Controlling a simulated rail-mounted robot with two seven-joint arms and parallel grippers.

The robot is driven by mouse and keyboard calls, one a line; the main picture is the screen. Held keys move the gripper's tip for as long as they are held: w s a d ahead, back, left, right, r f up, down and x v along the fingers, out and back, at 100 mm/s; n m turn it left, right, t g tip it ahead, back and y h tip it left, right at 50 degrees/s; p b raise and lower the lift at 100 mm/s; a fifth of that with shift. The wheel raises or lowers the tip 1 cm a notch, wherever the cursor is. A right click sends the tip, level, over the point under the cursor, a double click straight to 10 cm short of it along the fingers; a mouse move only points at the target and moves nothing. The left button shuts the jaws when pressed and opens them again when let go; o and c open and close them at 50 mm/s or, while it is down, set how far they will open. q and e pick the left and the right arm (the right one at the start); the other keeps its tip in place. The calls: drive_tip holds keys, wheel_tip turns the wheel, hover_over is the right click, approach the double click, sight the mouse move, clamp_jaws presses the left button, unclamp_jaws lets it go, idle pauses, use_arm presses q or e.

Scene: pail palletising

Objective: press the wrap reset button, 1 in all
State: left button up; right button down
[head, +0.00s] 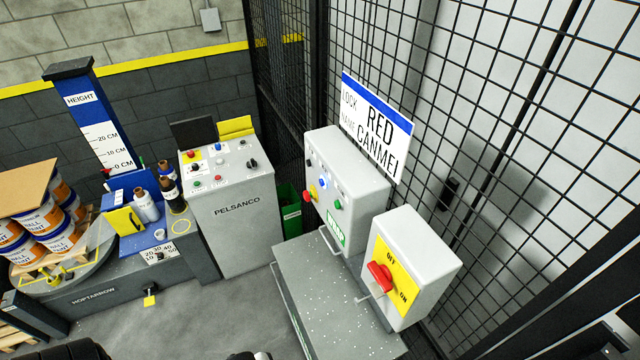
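No button carries a label I can read as wrap reset, so I cannot tell which one it is. A grey control box (350,180) at the mesh fence has a blue button (323,182), a red emergency button (308,196) on yellow, a green button (337,204) and smaller controls. A grey PELSANCO console (238,220) left of it has a sloped top with a red button on yellow (190,154), a blue button (218,161), a green button (197,182) and black knobs. Neither gripper can be made out; only dark fragments show at the bottom edge.
A switch box (415,250) with a red OFF/ON handle stands front right, beside a speckled grey surface (325,300). Stacked pails (40,215) sit on the turntable at left, near a height post (95,120). A mesh fence (480,130) closes the right. Grey floor (200,325) is open in front.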

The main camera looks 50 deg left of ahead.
use_arm(q)
clamp_jaws()
drive_tip(key=shift+a, duration=0.2)
drive_tip(key=shift+d, duration=0.2)
idle(0.6)
